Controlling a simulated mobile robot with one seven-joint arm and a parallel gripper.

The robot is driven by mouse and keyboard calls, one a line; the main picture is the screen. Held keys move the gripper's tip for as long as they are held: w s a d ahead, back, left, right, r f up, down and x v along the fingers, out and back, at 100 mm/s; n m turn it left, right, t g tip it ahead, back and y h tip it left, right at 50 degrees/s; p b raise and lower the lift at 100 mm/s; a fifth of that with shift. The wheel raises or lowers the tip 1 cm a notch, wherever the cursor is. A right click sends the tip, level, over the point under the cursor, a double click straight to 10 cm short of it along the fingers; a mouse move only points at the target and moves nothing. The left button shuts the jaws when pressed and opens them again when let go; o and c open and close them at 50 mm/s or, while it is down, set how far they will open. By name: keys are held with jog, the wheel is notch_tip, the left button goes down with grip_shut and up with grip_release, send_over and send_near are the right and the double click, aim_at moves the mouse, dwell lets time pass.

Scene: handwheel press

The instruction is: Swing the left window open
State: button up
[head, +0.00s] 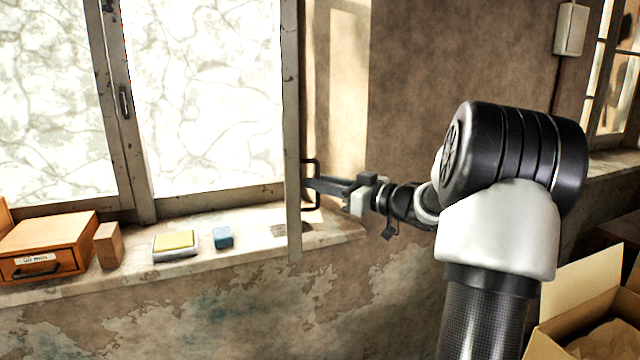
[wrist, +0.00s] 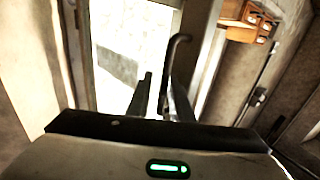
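The left window (head: 205,90) has bright frosted glass. One of its sashes (head: 292,130) stands nearly edge-on to the head camera, reaching out past the sill. A black bracket-shaped handle (head: 318,162) sits on the right face of this edge-on sash. My gripper (head: 314,184) reaches in from the right at the handle's height. In the wrist view the handle (wrist: 180,42) runs down between the fingers of my gripper (wrist: 160,85). The right finger is close to the bar, and a gap shows on the left. Contact cannot be told.
On the sill (head: 345,232) stand a wooden drawer box (head: 60,238), a wood block (head: 108,245), a yellow pad in a tray (head: 175,243) and a blue block (head: 223,237). A cardboard box (head: 575,290) is at lower right. Another window (head: 612,80) is far right.

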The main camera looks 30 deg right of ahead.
jog(key=shift+o, duration=0.7)
jog(key=shift+w+f, duration=0.25)
jog(key=shift+w, duration=0.1)
jog(key=b+v, duration=0.2)
jog(key=v, duration=1.6)
jog(key=shift+a, duration=0.15)
jog(key=shift+r, duration=0.1)
